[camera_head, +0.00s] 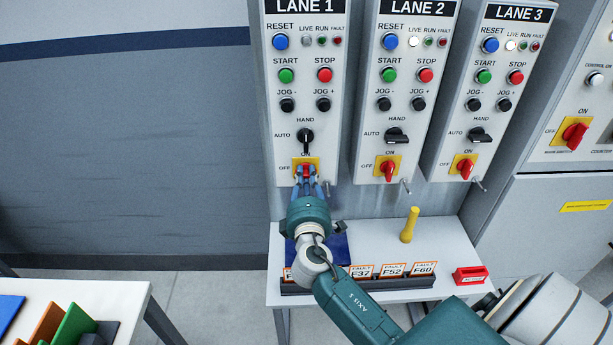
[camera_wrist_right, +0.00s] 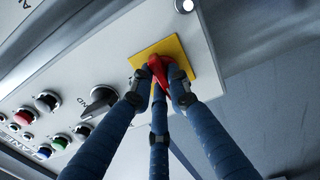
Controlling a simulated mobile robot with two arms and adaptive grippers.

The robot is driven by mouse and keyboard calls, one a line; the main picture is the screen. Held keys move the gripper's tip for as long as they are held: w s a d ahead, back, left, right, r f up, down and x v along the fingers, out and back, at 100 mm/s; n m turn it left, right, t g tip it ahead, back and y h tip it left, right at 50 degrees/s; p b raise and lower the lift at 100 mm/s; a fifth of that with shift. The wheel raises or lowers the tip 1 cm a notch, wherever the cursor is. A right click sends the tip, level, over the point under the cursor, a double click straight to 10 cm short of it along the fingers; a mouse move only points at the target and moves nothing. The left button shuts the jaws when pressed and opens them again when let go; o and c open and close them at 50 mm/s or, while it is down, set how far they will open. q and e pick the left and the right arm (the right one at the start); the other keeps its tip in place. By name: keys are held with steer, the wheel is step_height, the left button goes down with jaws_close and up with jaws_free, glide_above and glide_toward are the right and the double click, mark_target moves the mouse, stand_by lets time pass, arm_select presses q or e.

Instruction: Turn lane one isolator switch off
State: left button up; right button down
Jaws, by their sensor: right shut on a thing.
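The lane one isolator switch (camera_head: 305,170) is a red rotary handle on a yellow plate at the bottom of the LANE 1 panel (camera_head: 334,150). OFF is printed at its left and ON above it. My right gripper (camera_head: 306,176) is shut on the red handle, which it partly covers. In the right wrist view the blue fingers of my right gripper (camera_wrist_right: 160,82) close around the red handle (camera_wrist_right: 157,65) on its yellow plate (camera_wrist_right: 182,52). The handle's exact angle is hard to read behind the fingers. My left gripper is not in view.
LANE 2 (camera_head: 390,165) and LANE 3 (camera_head: 467,165) panels with similar red switches stand to the right. Below is a white table (camera_head: 440,240) with fault cards (camera_head: 392,271), a yellow handled object (camera_head: 409,225) and a red box (camera_head: 470,276). A grey cabinet (camera_head: 560,230) stands at right.

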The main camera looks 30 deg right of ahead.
steer(key=c, duration=1.7)
jaws_free()
steer(key=shift+o, duration=0.2)
steer(key=v, duration=1.2)
